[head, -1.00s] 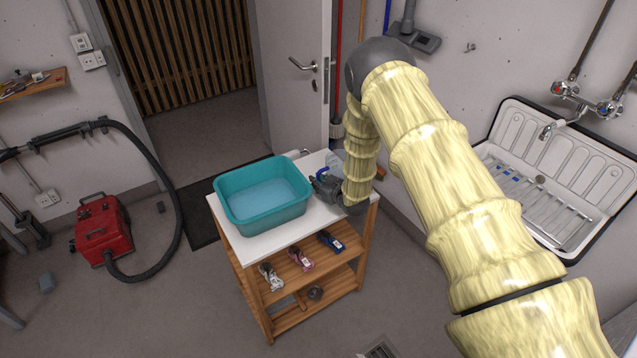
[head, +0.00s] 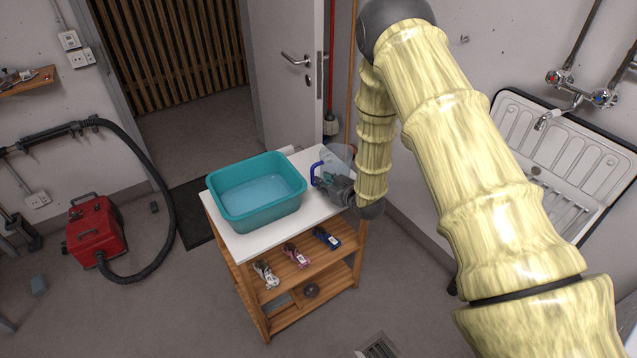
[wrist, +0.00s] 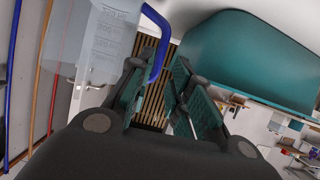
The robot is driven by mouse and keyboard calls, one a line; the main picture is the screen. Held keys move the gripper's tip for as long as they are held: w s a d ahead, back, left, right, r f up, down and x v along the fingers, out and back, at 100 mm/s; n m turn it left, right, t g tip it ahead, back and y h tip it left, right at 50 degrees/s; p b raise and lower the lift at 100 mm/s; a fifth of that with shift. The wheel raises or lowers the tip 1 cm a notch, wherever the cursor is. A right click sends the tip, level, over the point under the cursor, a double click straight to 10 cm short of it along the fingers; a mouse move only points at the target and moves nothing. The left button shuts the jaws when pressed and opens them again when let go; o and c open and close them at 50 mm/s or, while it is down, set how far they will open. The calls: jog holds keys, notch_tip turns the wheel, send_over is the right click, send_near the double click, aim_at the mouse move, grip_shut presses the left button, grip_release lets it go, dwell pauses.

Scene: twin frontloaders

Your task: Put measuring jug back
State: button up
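The measuring jug (head: 341,153) is clear with a blue handle (head: 314,174). It is on the white top of the trolley (head: 285,232), at the back right, partly hidden by my arm and gripper. My gripper (head: 330,178) is low over the trolley top, close to the handle. In the wrist view the jug (wrist: 104,42) and its handle (wrist: 158,45) are at upper left. There my gripper (wrist: 160,108) has its green-padded fingers apart with a gap between them. The handle is beside the left finger; I cannot tell whether they touch.
A teal basin (head: 226,204) with water fills the left of the trolley top; it also shows in the wrist view (wrist: 240,60). Several small items lie on the shelf below. A sink (head: 560,190) is at right, a red vacuum cleaner (head: 95,232) at left, an open door (head: 280,85) behind.

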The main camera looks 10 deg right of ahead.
jog(key=s+f+m+g+h, duration=0.1)
jog(key=s+f+g, duration=0.1)
jog(key=s+f, duration=0.5)
jog(key=s+d+f+m+g+h, duration=0.1)
jog(key=s+f+g, duration=0.15)
jog(key=s, duration=0.85)
jog(key=s+f+m+g+h, duration=0.1)
jog(key=s+f+g, duration=0.1)
jog(key=s+f, duration=0.5)
jog(key=s+m+g+h, duration=0.1)
jog(key=s+g, duration=0.5)
jog(key=s, duration=2.2)
jog(key=shift+s+a+f+m+b, duration=0.15)
jog(key=shift+a+f+m+b, duration=0.1)
jog(key=shift+f+m+b, duration=0.05)
